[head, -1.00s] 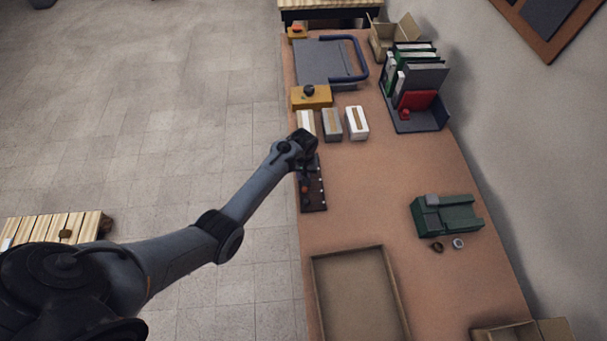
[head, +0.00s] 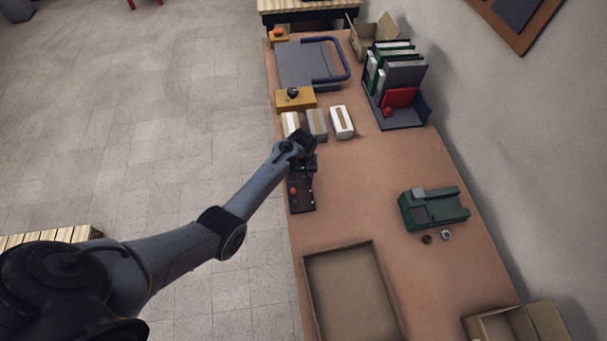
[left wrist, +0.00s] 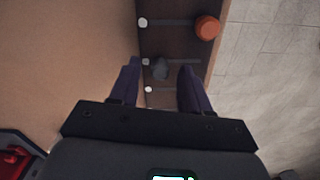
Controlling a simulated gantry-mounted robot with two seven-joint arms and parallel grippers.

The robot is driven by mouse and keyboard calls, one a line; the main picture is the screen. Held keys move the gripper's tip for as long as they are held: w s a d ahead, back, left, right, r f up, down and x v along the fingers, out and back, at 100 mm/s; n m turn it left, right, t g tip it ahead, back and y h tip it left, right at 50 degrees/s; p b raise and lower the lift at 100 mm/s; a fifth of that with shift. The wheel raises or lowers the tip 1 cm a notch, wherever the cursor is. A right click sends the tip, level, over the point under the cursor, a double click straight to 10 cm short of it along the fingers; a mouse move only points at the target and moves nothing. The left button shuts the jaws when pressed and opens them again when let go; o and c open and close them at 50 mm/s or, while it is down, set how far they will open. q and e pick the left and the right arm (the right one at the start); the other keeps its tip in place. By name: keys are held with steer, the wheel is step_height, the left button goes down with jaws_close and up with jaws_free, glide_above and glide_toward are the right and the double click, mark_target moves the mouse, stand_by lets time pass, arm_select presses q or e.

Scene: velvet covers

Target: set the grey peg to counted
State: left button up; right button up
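The dark peg board (head: 301,198) lies along the table's left edge in the head view, partly hidden by my left arm. In the left wrist view the board (left wrist: 178,40) has slots, each with a white dot at its left end. The grey peg (left wrist: 160,69) stands on its slot, nearer the white-dot end. The orange peg (left wrist: 207,27) is at the far right end of another slot. My left gripper (left wrist: 160,78) is open, one finger either side of the grey peg; gaps show on both sides. It is over the board in the head view (head: 301,140).
Three small boxes (head: 342,122) stand just beyond the gripper. A shallow tray (head: 312,290) lies nearer me, and a green device (head: 433,207) sits to the right. A file rack (head: 400,112) stands at the back right. The middle of the table is clear.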

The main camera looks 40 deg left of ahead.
arm_select(q)
step_height(320, 180, up, 11)
steer(key=p, duration=0.1)
stand_by(0.7)
steer(key=shift+f, duration=0.1)
steer(key=s+d+m+t+y, duration=0.1)
steer(key=s+d+m, duration=0.2)
steer(key=s, duration=0.5)
steer(key=s+d+m+t, duration=0.1)
steer(key=s+d+m, duration=0.2)
steer(key=s, duration=0.4)
steer(key=s+d+r+m+t+h, duration=0.1)
steer(key=s+d+r+m, duration=0.1)
steer(key=s+d+r, duration=0.35)
steer(key=s+d+r+m+t, duration=0.1)
steer(key=s+d+r+m, duration=0.15)
steer(key=s, duration=0.55)
step_height(320, 180, up, 15)
steer(key=p, duration=1.6)
steer(key=shift+w+d+p, duration=0.2)
steer(key=shift+d+p, duration=0.1)
steer(key=shift+p, duration=0.05)
